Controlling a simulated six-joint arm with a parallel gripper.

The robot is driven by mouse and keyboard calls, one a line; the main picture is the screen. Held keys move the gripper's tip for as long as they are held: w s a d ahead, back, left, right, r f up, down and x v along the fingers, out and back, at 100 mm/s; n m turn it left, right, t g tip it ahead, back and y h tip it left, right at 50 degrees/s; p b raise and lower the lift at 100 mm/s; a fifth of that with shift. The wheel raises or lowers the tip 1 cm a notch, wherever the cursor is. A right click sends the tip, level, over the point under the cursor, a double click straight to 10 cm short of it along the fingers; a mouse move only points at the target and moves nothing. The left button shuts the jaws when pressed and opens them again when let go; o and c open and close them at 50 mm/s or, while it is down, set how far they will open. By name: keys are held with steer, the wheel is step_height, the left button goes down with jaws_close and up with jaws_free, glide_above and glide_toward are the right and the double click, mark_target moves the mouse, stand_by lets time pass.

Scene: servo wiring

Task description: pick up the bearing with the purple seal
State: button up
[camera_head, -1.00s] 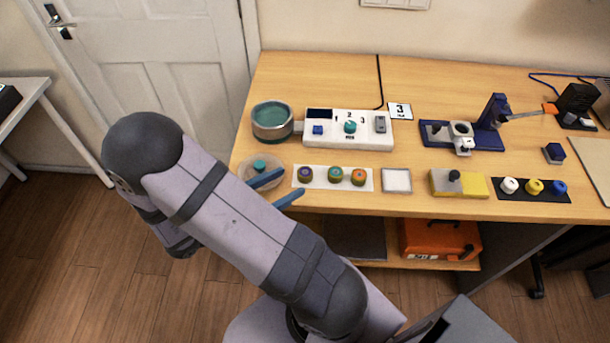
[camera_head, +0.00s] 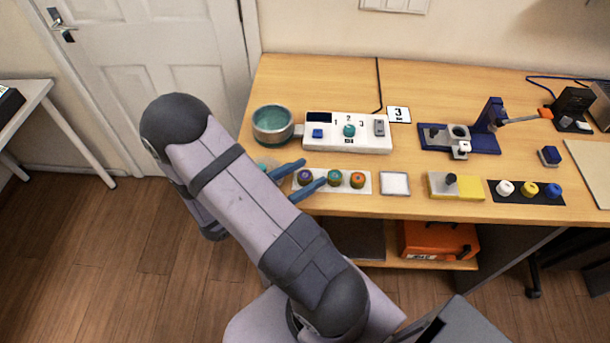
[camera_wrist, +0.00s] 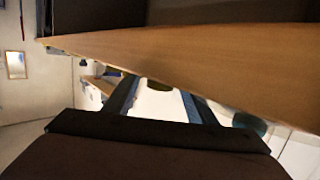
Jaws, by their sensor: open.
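The bearing with the purple seal (camera_head: 305,178) is the leftmost of three on a white strip (camera_head: 320,187) near the table's front edge. The green-centred bearing (camera_head: 335,178) and the orange one (camera_head: 357,180) sit to its right. My gripper (camera_head: 306,174) has two blue fingers, apart and empty. In the head view its fingertips lie to either side of the purple-sealed bearing; their height above it cannot be told. In the wrist view the fingers (camera_wrist: 160,98) are spread, and no bearing can be made out clearly there.
A metal bowl (camera_head: 273,124) and a white control box (camera_head: 347,131) stand behind the strip. A white square pad (camera_head: 395,184), a yellow block (camera_head: 456,186) and a blue fixture (camera_head: 480,138) are to the right. A round dish is mostly hidden behind my arm.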

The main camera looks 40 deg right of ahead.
mark_target(305, 175)
steer(key=c, duration=1.2)
steer(key=shift+r, duration=0.1)
steer(key=shift+r, duration=4.95)
